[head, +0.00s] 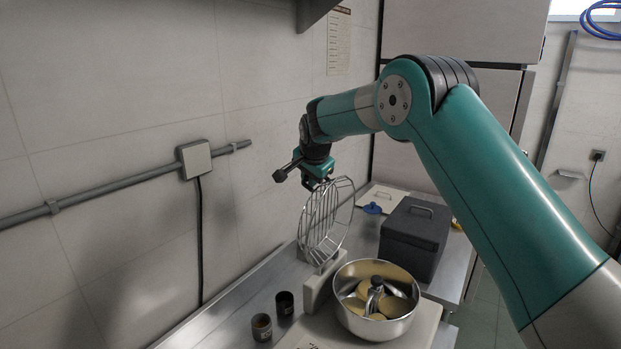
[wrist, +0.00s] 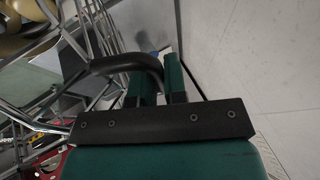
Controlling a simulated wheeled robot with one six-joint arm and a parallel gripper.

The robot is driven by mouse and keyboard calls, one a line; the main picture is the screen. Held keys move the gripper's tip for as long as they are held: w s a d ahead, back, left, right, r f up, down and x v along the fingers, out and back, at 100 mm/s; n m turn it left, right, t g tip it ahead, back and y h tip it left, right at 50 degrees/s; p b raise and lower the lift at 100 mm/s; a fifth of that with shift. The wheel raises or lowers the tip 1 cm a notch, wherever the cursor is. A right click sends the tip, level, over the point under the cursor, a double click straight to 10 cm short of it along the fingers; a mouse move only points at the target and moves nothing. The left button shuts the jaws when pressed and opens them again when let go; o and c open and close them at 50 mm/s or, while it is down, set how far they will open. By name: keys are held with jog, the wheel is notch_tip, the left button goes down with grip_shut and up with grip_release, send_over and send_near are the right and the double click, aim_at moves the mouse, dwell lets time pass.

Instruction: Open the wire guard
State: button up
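The wire guard (head: 325,222) stands raised, roughly upright, behind the mixing bowl (head: 345,312), whose top is uncovered. My gripper (head: 318,182) is at the guard's upper rim, close to the wall. In the wrist view, the guard's wires (wrist: 101,35) are at the left, and its black curved handle (wrist: 125,62) reaches to my gripper (wrist: 161,75). The handle's end goes down between the two green fingers, which appear closed on it. The exact contact is partly hidden by the finger and the dark gripper plate.
A dark lidded box (head: 413,240) stands right of the guard on the steel counter. Two small dark cups (head: 284,303) (head: 261,327) stand left of the bowl. A wall pipe with a grey junction box (head: 194,159) runs behind, and the wall is near my gripper.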

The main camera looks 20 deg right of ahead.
jog(key=shift+o, duration=0.7)
jog(key=shift+f, duration=0.1)
jog(key=b+v, duration=0.5)
jog(key=v, duration=1.2)
jog(key=shift+b, duration=0.3)
jog(key=shift+s, duration=0.1)
jog(key=s+a+f+n+g+y+b, duration=0.1)
jog(key=s+f+n, duration=0.5)
jog(key=s, duration=0.7)
jog(key=s+a+f+n+g+y+b, duration=0.1)
jog(key=s+a+f+n, duration=0.5)
jog(key=s, duration=0.7)
jog(key=s+a+f+n+g+y+b, duration=0.2)
jog(key=s+f+n, duration=0.5)
jog(key=s, duration=0.7)
jog(key=shift+a+f+g+y, duration=0.25)
jog(key=shift+a+g+y, duration=0.5)
jog(key=shift+g, duration=0.35)
jog(key=shift+a, duration=0.1)
